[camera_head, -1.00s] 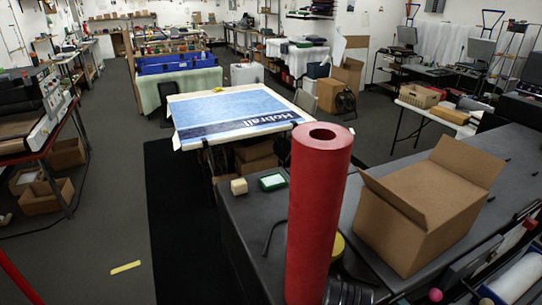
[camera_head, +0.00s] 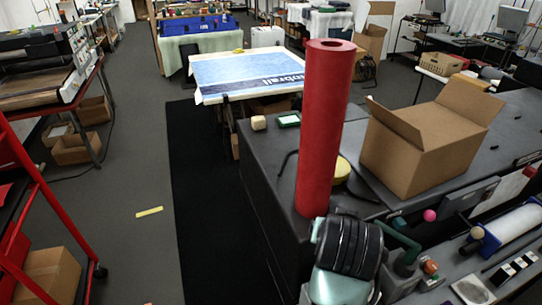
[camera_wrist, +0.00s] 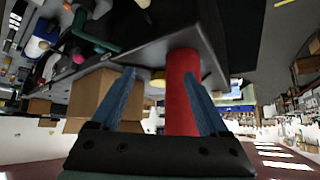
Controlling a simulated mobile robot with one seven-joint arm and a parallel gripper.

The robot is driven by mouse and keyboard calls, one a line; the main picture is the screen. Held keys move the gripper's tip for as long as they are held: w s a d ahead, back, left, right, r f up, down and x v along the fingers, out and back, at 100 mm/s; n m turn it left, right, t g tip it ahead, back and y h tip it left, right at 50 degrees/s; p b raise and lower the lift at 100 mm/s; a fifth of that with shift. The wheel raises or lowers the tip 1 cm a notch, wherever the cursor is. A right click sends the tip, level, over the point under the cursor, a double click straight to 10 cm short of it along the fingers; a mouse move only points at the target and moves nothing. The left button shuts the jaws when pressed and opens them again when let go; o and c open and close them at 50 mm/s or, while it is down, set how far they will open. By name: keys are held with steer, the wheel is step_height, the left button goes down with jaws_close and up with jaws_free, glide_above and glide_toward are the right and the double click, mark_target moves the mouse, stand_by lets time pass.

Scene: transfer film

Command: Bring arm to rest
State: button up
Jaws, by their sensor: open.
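My gripper (camera_wrist: 159,74) shows in the wrist view, where the scene appears upside down. Its two blue fingers are apart, with nothing held between them. A tall red roll (camera_head: 331,130) stands upright on the dark worktop (camera_head: 262,158) in the head view. In the wrist view the red roll (camera_wrist: 181,85) appears beyond the fingers, partly behind the right one; its distance from them is hard to judge. Part of my arm (camera_head: 345,255), a black ribbed joint and pale green link, shows at the bottom of the head view, in front of the roll's foot. My fingers are hidden there.
An open cardboard box (camera_head: 425,150) stands right of the roll. A lower shelf with small items and a white roll (camera_head: 515,228) runs along the bottom right. A red-framed cart (camera_head: 38,185) stands left. The dark floor mat (camera_head: 205,170) and the grey floor beside it are mostly clear.

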step_height(320, 180, up, 11)
steer(key=w+a+t+b, duration=0.3)
steer(key=t, duration=0.3)
steer(key=s+a+r+n+t+b, duration=0.1)
steer(key=s+a+r+t+b, duration=0.2)
steer(key=r, duration=0.5)
steer(key=s+a+r+n+t+b, duration=0.1)
steer(key=s+a+r+t, duration=0.15)
steer(key=r+t, duration=0.45)
steer(key=s+a+r+n+t+y+b, duration=0.1)
steer(key=s+a+r+t+y, duration=0.1)
steer(key=s+r, duration=0.8)
steer(key=shift+s+a+r+n+t, duration=0.3)
steer(key=shift+a+t, duration=0.4)
steer(key=shift+a, duration=0.15)
